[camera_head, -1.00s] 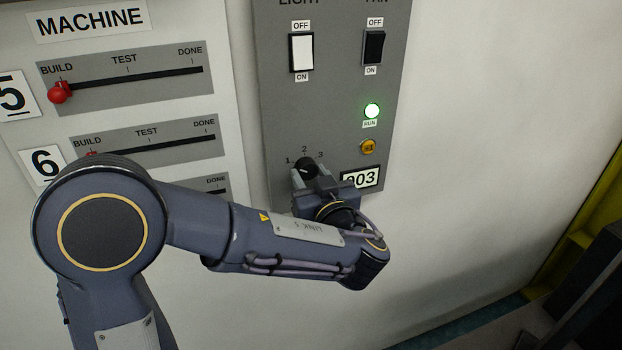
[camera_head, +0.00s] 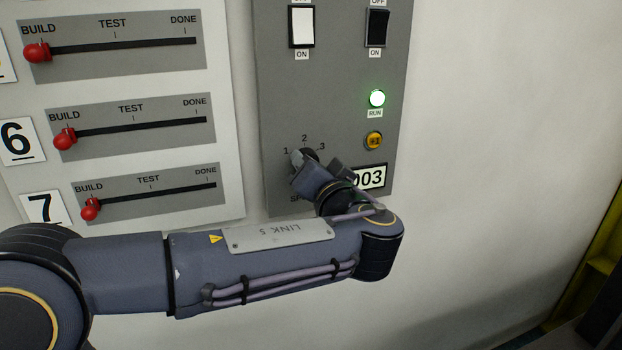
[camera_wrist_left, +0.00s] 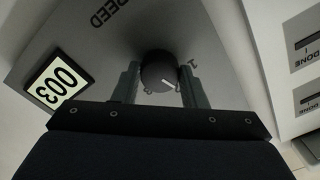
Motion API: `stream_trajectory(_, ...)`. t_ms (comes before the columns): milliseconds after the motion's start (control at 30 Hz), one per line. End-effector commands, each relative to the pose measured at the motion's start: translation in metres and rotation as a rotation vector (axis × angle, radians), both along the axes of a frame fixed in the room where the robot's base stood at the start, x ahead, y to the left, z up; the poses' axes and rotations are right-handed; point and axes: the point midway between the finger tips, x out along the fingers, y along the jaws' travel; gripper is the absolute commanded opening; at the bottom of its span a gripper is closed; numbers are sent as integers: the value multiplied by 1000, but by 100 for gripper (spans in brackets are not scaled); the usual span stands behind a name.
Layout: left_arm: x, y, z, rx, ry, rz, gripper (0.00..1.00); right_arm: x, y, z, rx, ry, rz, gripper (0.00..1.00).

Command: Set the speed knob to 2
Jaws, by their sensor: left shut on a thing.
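The dark round speed knob (camera_head: 309,155) sits low on the grey panel, with 1, 2 and 3 marked around its top. My left gripper (camera_head: 303,162) comes from below right, tilted, and partly hides it. In the left wrist view the knob (camera_wrist_left: 158,70) lies between the two fingers of my left gripper (camera_wrist_left: 159,84), which are shut on its sides. Its white pointer line slants down and right there, towards the numbered side. The number marks are partly hidden by the fingers, so I cannot tell exactly which one it meets. My right gripper is not in view.
Above the knob are a white switch (camera_head: 301,27), a black switch (camera_head: 376,28), a lit green RUN lamp (camera_head: 377,98) and an amber button (camera_head: 374,140). A 003 label (camera_head: 371,177) is close to my wrist. Sliders with red knobs (camera_head: 65,139) are at left. The right wall is bare.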

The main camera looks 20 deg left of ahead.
Motion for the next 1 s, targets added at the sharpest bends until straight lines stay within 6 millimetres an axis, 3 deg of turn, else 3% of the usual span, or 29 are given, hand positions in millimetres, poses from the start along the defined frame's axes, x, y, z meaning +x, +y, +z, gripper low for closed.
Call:
stream_trajectory(400,0,0,0,220,151,-1,16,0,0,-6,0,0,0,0)
stream_trajectory(1000,0,0,0,284,194,-1,16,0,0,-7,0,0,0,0)
